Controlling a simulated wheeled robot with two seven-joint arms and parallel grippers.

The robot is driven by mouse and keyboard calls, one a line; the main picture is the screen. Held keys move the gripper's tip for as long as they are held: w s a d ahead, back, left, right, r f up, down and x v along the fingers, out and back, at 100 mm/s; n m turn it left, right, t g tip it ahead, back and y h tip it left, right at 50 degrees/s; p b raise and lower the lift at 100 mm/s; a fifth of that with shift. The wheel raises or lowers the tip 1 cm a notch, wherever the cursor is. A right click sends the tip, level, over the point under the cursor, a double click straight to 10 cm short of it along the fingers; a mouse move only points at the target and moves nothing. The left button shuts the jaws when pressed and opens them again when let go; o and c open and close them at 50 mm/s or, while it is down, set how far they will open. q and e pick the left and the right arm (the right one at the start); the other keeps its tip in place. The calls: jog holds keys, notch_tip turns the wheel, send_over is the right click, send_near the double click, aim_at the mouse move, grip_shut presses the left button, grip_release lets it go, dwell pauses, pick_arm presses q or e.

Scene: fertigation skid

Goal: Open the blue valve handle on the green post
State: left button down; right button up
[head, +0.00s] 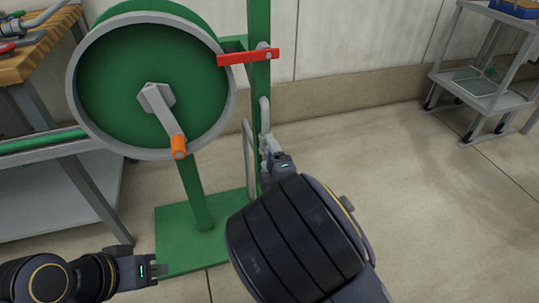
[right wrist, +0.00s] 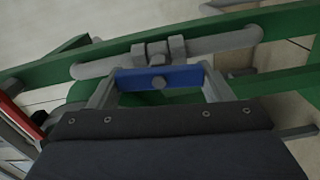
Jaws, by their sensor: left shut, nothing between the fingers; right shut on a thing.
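The blue valve handle (right wrist: 180,77) lies between the two fingers of my right gripper (right wrist: 160,82) in the right wrist view, with the fingers closed on its ends. A bolt sits at its middle, and it runs roughly along the grey pipe (right wrist: 215,42) behind it. The pipe is fixed to the green post (right wrist: 30,72). In the head view, my right gripper (head: 267,152) is low beside the green post (head: 258,100) and hides the blue handle. My left gripper (head: 158,270) is shut and empty, low by the green base plate.
A red handle (head: 248,57) sits higher on the post. A green hose reel (head: 100,75) with a grey rim and an orange-knobbed crank stands left of it. A workbench (head: 40,42) is at far left, a grey cart (head: 490,95) at far right. Floor between is clear.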

jog(key=shift+n, duration=0.6)
jog(key=shift+f, duration=0.1)
jog(key=o, duration=1)
jog(key=shift+s, duration=0.1)
jog(key=p+v, duration=0.1)
jog(key=v, duration=0.6)
jog(key=shift+s+d+p, duration=0.15)
jog(key=shift+s+p, duration=0.15)
jog(key=shift+p, duration=0.05)
